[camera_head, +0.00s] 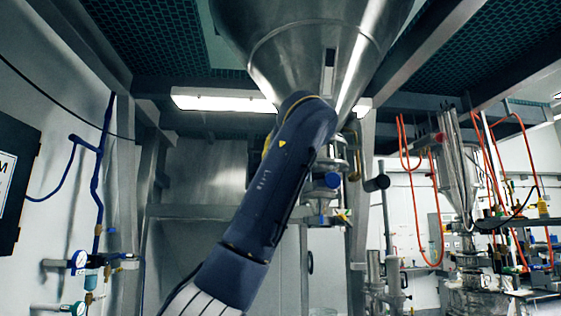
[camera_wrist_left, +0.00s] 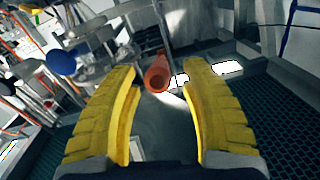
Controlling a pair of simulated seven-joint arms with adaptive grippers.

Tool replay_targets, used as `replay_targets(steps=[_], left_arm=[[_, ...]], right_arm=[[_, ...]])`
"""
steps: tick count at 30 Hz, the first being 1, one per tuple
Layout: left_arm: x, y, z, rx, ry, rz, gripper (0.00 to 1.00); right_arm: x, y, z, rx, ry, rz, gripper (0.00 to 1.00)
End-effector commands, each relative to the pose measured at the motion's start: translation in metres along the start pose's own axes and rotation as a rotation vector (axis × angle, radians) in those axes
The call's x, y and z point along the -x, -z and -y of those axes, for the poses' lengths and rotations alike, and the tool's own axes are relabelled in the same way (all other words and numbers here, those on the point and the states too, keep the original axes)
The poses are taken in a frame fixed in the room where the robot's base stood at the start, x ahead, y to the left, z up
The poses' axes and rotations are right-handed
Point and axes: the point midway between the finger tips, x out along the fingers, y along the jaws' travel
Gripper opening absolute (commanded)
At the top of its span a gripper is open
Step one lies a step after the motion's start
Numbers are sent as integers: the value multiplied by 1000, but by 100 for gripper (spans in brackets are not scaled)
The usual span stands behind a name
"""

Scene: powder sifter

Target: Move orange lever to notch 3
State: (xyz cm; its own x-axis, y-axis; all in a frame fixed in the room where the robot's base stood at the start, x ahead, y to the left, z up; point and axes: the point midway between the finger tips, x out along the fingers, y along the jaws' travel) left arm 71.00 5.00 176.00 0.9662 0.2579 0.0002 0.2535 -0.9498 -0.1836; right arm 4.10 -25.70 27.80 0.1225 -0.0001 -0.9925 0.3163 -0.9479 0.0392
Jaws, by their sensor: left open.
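The orange lever (camera_wrist_left: 157,74) shows end-on in the left wrist view as a round, hollow-looking handle. It lies between the fingertips of my left gripper (camera_wrist_left: 158,68), with a visible gap to each yellow finger. The gripper is open and holds nothing. I cannot tell how far the handle reaches in depth between the fingers. In the head view my dark blue left arm rises in front of the valve under the hopper and mostly hides the gripper. The notches cannot be made out. My right gripper is not in view.
A large steel hopper (camera_head: 318,40) hangs overhead. A blue knob (camera_head: 332,180) and a dark cylindrical knob (camera_head: 376,183) sit right of my arm; the blue knob also shows in the left wrist view (camera_wrist_left: 61,62). Steel frame posts stand around. Orange hoses (camera_head: 413,195) hang at right.

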Motion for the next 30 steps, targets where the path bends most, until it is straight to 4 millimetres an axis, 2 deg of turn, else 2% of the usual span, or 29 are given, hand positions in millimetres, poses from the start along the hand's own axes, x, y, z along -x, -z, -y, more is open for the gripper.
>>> replay_targets(steps=[7, 20, 30], left_arm=[[-18, 0, 0, 0, 0, 1, 45], [-22, 0, 0, 0, -1, 0, 46], [-21, 0, 0, 0, -1, 0, 7]], right_arm=[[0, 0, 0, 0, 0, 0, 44], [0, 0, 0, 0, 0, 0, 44], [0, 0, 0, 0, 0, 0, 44]])
